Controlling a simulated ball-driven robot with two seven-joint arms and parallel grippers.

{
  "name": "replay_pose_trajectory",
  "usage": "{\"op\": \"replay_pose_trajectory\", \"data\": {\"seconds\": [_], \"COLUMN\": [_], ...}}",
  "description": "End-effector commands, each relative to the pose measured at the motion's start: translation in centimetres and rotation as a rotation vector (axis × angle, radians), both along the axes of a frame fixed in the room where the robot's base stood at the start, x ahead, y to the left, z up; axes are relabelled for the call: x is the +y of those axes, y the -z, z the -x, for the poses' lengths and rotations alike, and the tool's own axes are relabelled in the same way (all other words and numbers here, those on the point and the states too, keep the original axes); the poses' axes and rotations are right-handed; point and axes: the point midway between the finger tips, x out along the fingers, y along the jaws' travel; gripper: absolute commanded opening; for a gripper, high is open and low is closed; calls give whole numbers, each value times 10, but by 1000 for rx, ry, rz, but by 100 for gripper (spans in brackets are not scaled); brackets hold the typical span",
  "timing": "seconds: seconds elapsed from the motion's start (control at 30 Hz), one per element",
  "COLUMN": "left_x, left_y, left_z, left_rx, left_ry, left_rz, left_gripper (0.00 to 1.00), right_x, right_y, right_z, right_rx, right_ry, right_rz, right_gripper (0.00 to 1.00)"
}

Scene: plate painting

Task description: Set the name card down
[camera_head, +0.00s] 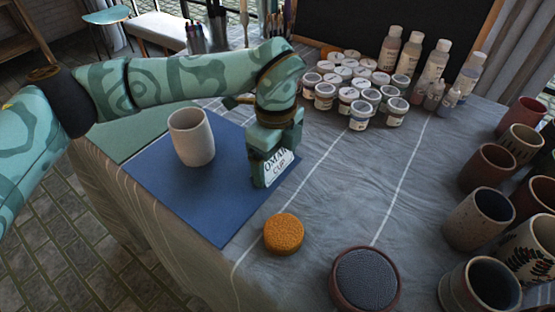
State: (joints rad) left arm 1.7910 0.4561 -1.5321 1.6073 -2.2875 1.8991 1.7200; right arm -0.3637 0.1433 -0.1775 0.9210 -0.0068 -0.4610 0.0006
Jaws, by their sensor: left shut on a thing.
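The name card (279,167) is white with dark lettering that seems to read "OMAR" and "CUP". My left gripper (270,165) is shut on it near the right edge of the blue mat (220,218). The card looks tilted, with its written face toward the camera. The fingers hide part of it. I cannot tell whether its lower edge touches the surface. A plain pale cup (191,138) stands upright on the blue mat, to the left of the gripper and apart from it. My right gripper is out of view.
An orange sponge (284,234) and a round dark-topped item (365,281) lie in front. Several paint jars (359,115) and bottles (436,61) stand at the back. Several cups (479,218) line the right side. The grey cloth (345,190) right of the card is clear.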

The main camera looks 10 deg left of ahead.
Motion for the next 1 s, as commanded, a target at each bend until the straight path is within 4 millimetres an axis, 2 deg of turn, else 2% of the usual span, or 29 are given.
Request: {"op": "replay_pose_trajectory", "data": {"seconds": [0.33, 0.37, 0.4, 0.67, 0.77, 1.0], "left_x": [0, 0, 0, 0, 0, 0], "left_y": [1, 1, 1, -1, -17, -77], "left_z": [0, 0, 0, 0, 0, 0], "left_rx": [-3, -4, -4, -4, -9, -14], "left_ry": [-1, -1, -1, -1, -1, -3], "left_rz": [0, 1, 1, 1, 0, 1], "left_gripper": [54, 94, 100, 100, 100, 100], "right_x": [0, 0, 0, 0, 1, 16], "right_y": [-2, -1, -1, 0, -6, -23], "right_z": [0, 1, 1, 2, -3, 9], "right_rx": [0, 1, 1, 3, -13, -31], "right_ry": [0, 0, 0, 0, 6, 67], "right_rz": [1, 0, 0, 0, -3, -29], "right_gripper": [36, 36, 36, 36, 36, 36]}}
